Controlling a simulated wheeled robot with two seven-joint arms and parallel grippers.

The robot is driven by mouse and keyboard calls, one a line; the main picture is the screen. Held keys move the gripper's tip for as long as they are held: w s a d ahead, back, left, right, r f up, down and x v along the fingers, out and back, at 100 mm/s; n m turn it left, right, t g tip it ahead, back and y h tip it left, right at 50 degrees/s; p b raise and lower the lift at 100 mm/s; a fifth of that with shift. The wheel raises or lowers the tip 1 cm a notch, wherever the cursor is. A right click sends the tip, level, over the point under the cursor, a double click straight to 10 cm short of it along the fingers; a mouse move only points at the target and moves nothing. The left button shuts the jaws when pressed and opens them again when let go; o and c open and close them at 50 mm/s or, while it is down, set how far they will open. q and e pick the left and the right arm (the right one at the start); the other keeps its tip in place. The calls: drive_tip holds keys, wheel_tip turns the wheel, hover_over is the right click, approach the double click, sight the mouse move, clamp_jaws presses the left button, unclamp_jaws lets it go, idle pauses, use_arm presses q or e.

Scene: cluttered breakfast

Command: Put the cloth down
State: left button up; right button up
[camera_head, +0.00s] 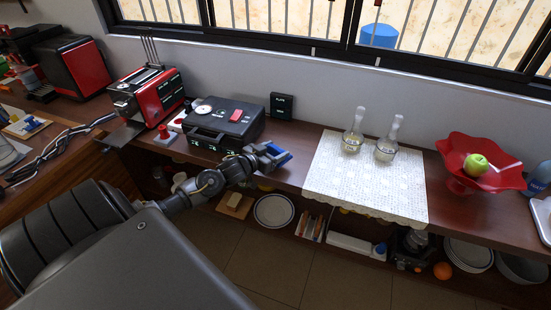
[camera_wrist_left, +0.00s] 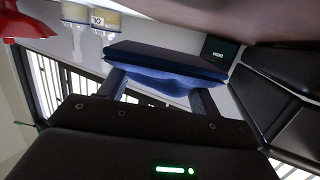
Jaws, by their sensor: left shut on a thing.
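My left gripper (camera_head: 273,157) reaches in from the left and is shut on a folded blue cloth (camera_head: 275,151). The gripper is over the front part of the wooden counter (camera_head: 290,171), just right of a black case. In the left wrist view the cloth (camera_wrist_left: 165,62) shows as a dark blue folded bundle between the two fingers of my left gripper (camera_wrist_left: 160,90). Whether the cloth touches the counter cannot be told. My right gripper is not in view.
The black case (camera_head: 222,122) stands left of the gripper, near a red toaster (camera_head: 147,93). A white lace mat (camera_head: 330,180) with two glass bottles (camera_head: 387,140) lies to the right. Farther right is a red bowl (camera_head: 507,178) with a green apple (camera_head: 476,165). Shelves below hold plates (camera_head: 273,210).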

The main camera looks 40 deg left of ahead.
use_arm(q)
drive_tip(key=shift+w+f, duration=0.35)
drive_tip(key=shift+f, duration=0.05)
drive_tip(key=shift+w+f, duration=0.15)
drive_tip(key=shift+f, duration=1.6)
drive_tip(key=shift+f, duration=0.15)
drive_tip(key=o, duration=1.1)
drive_tip(key=shift+c, duration=0.2)
drive_tip(key=shift+r, duration=0.25)
drive_tip(key=v, duration=1.2)
drive_tip(key=shift+f, duration=0.15)
